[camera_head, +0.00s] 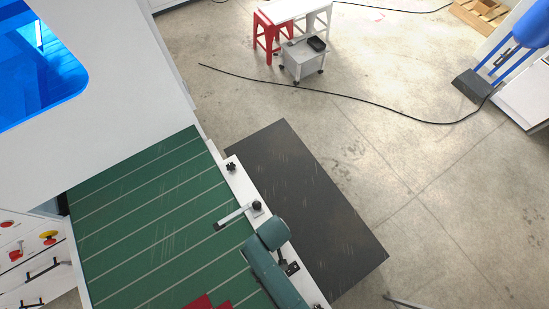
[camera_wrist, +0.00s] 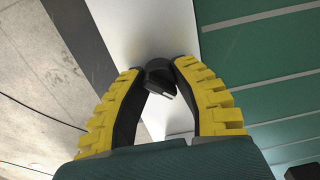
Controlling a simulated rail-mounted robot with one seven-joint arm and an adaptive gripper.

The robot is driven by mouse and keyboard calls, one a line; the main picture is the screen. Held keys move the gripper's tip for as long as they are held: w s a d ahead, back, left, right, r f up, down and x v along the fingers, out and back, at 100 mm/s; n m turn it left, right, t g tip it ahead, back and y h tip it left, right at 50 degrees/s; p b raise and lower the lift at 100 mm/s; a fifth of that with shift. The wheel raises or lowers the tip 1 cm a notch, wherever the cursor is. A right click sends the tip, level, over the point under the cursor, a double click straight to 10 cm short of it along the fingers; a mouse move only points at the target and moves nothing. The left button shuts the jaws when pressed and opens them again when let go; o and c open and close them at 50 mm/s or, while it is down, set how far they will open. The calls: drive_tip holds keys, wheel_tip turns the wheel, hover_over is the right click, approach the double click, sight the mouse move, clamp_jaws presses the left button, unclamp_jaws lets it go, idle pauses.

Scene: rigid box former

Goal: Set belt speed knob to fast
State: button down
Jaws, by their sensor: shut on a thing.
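In the wrist view, my gripper (camera_wrist: 162,82) has its two yellow-ridged fingers closed around a small black knob (camera_wrist: 158,72) on the white rail beside the green belt. The knob shows between the fingertips, with a bar-like part tilted toward the lower right. Its sides are hidden by the fingers, and no speed marking can be read. In the head view, my teal arm (camera_head: 275,275) covers part of the white rail, and my fingertips cannot be made out there.
The green belt (camera_head: 150,220) has pale slats. A panel with red and yellow buttons (camera_head: 48,237) stands at the left.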

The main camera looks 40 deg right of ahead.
drive_tip(key=shift+m, duration=0.3)
drive_tip(key=m+p, duration=0.2)
drive_tip(key=m, duration=0.2)
drive_tip(key=shift+r+p, duration=0.1)
drive_tip(key=shift+p, duration=0.25)
drive_tip(key=shift+m+p, duration=0.75)
drive_tip(key=shift+m, duration=1.55)
drive_tip(key=c, duration=0.7)
unclamp_jaws()
drive_tip(key=shift+c, duration=0.2)
